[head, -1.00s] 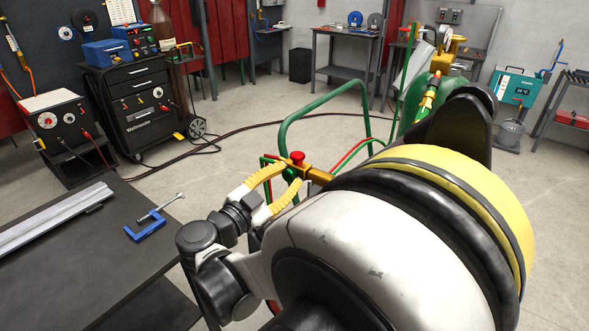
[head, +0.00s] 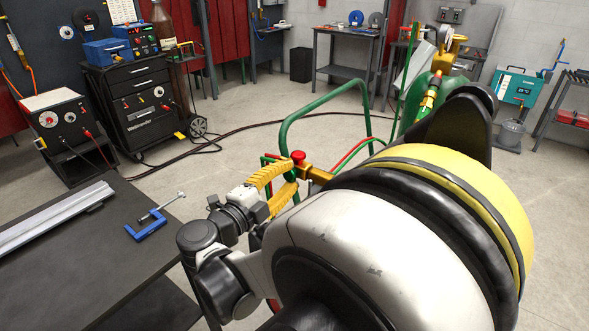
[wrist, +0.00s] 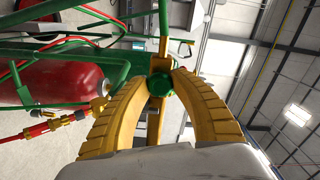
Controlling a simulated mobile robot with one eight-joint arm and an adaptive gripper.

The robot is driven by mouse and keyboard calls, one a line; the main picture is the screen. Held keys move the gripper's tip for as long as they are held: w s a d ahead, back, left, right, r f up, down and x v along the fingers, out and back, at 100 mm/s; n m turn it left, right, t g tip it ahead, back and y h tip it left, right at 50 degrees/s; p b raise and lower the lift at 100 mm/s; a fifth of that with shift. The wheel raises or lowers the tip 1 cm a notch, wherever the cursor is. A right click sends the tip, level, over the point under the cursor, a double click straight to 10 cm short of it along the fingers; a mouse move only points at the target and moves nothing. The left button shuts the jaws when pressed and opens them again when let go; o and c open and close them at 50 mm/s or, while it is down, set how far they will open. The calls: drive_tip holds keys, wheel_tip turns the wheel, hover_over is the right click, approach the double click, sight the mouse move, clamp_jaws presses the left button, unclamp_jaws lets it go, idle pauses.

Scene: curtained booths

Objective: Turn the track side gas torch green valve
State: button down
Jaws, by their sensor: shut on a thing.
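The gas torch has a brass body (head: 318,176) with a red valve (head: 298,156) on top, in the middle of the head view. My gripper (head: 290,175) reaches it from the left with its two ribbed yellow fingers. In the wrist view the green valve (wrist: 160,85) sits between the fingertips of my gripper (wrist: 163,76), which is shut on it with a finger on each side. The brass body (wrist: 164,48) runs behind the valve. In the head view the fingers mostly hide the green valve.
A green tube frame (head: 325,100) and red and green hoses stand just behind the torch. A red cylinder (wrist: 58,75) shows in the wrist view. A dark table (head: 100,255) with a blue clamp (head: 147,228) is at the left. Open floor lies beyond.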

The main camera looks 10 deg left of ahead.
idle(0.4)
drive_tip(key=c, duration=1.3)
unclamp_jaws()
drive_tip(key=shift+c, duration=0.2)
drive_tip(key=v, duration=1.2)
